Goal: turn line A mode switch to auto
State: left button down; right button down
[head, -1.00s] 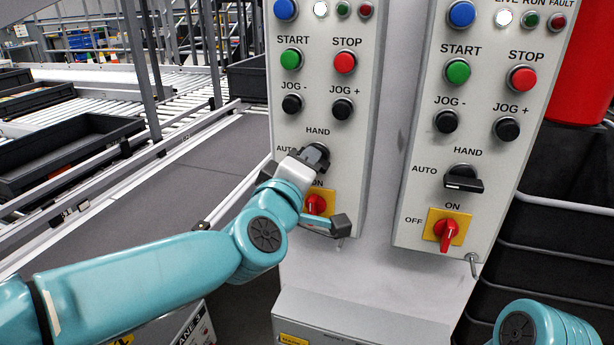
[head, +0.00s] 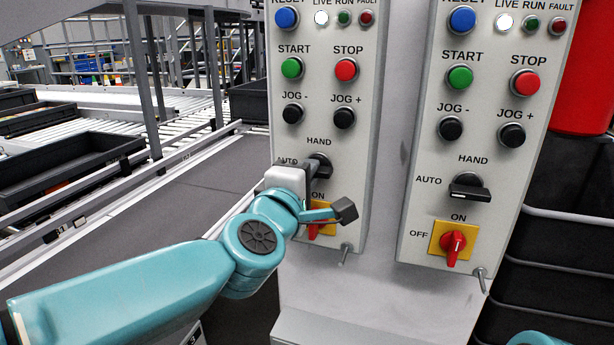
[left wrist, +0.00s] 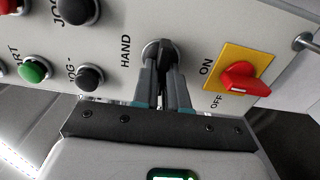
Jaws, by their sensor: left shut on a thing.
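The left panel's black mode switch (head: 321,163) sits below the HAND label, with AUTO to its left. My left gripper (head: 309,173) reaches it from the left and is shut on it. In the left wrist view the two fingers (left wrist: 164,88) close on the knob of this switch (left wrist: 163,50). Fingers and wrist partly hide the knob, so I cannot tell exactly where it points. No line name is readable on either panel. My right gripper is out of view.
The right panel has its own black mode switch (head: 470,188). Just below the held switch is a red and yellow ON/OFF switch (left wrist: 243,78), partly covered by my wrist in the head view. Jog buttons (head: 344,117) are above. A conveyor with dark bins (head: 70,165) lies left.

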pick_arm(q)
jog(key=shift+r, duration=0.2)
jog(key=c, duration=1.3)
grip_release()
jog(key=shift+o, duration=0.7)
jog(key=shift+w+f, duration=0.1)
jog(key=p+v, duration=0.1)
jog(key=v, duration=1.5)
jog(key=shift+s, duration=0.25)
